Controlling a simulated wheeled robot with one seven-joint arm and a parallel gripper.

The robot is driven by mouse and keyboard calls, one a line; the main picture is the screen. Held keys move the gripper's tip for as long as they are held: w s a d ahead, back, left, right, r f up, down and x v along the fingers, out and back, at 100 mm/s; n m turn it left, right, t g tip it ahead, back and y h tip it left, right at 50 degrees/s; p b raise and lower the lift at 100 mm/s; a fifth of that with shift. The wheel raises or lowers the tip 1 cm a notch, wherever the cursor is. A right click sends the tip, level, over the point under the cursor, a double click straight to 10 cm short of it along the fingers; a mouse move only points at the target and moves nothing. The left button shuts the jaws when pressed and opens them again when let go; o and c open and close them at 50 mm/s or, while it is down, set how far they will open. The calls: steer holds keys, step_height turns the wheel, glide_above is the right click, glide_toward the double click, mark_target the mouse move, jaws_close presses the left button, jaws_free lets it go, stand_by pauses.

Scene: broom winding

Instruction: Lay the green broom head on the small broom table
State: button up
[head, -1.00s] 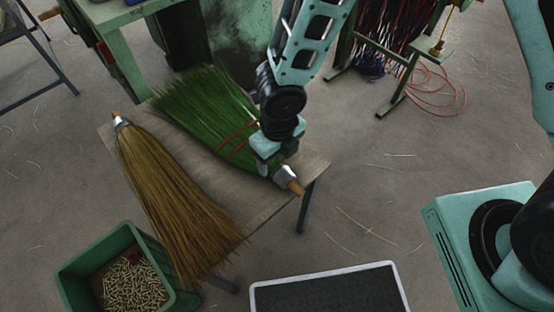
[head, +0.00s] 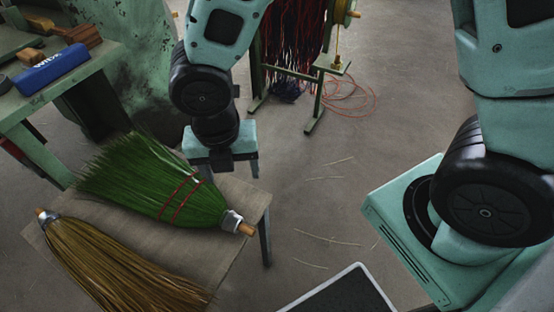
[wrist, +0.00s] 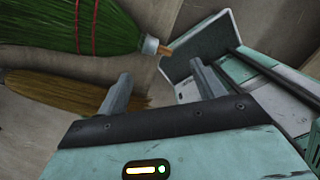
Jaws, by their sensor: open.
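The green broom head (head: 180,195) lies flat on the small broom table (head: 150,235), with two red bindings, a metal collar and a short wooden stub at its right end. Its bristles fan to the left, up to the table's far left edge. A tan broom head (head: 90,265) lies on the table in front of it, cut off by the frame. My gripper (head: 230,172) is open and empty behind the green head, apparently above it. In the wrist view the open fingers (wrist: 161,68) hold nothing, and the green head (wrist: 98,25) shows beyond them.
A green workbench (head: 60,90) with a blue block (head: 52,68) and brushes stands at the upper left. A stand with dark red strands (head: 295,35) is at the back. Floor right of the table is mostly clear.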

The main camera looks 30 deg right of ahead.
steer(key=s+d+r+m, duration=0.2)
steer(key=s+r+m, duration=0.3)
steer(key=m, duration=0.7)
steer(key=s+d+r+m+y, duration=0.1)
steer(key=s+d+r+m, duration=0.2)
steer(key=m, duration=0.8)
step_height(320, 180, up, 2)
steer(key=shift+s+m, duration=0.4)
steer(key=shift+s, duration=0.55)
